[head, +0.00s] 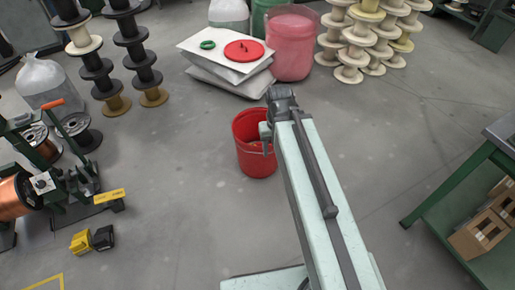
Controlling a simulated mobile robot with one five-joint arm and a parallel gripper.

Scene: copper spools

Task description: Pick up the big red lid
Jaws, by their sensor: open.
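The big red lid (244,51) lies flat on top of a stack of pale slabs (225,71) at the back. A small raised handle shows at its middle. My gripper (266,146) is small in the head view, at the far end of my arm, over the red bucket (256,165). It is open and well short of the lid, toward me. I see nothing held in it, though its fingers are hard to make out.
A green ring (207,44) lies left of the lid on the slabs. A pink-red barrel (291,46) stands close on the right. Spool stacks (360,40) stand farther right. A green workbench (470,190) is at the right. Open floor (190,150) lies left of the bucket.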

